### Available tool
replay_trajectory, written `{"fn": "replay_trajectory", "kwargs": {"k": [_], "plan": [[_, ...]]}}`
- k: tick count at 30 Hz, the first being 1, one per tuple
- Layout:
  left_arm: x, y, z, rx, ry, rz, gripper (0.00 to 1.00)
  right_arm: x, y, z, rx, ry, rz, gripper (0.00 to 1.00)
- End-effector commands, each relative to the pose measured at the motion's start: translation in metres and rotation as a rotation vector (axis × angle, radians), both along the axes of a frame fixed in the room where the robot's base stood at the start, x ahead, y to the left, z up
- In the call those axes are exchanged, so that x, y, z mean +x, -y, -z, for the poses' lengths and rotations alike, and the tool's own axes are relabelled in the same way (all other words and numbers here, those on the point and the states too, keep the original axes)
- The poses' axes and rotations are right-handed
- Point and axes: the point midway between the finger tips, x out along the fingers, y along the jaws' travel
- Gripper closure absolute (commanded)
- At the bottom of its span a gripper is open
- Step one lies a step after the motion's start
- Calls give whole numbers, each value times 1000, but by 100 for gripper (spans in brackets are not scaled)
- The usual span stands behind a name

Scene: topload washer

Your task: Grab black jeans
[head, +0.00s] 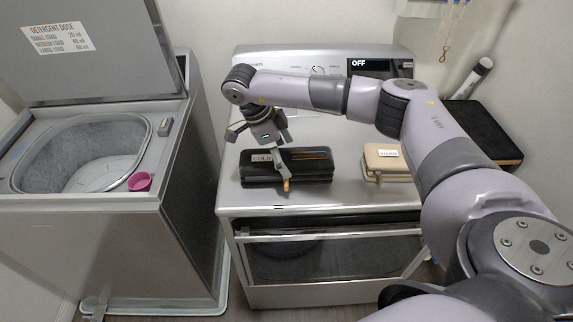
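The black jeans (318,172) are a dark folded bundle with a label reading "COLD" on the front-left part of the appliance top. My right gripper (259,160) hangs just above their left part, with its fingers spread wide. One finger reaches down in front of the bundle, its orange tip near the front edge. The other finger points out to the left. Whether a finger touches the jeans I cannot tell. My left gripper is not in view.
A beige folded item (386,162) with a label lies to the right of the jeans on the appliance top (330,198). A dark box (485,132) is at the far right. The open topload washer (133,218), with a pink cup (140,181) on its rim, stands left.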

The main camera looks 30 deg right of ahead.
Motion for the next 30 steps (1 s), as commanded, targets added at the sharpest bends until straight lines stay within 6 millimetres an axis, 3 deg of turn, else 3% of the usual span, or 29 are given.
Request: {"fn": "replay_trajectory", "kwargs": {"k": [27,30], "plan": [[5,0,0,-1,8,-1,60,0,0,0,1,-1,-1,74],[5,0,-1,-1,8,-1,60,0,0,-1,1,1,0,77]]}}
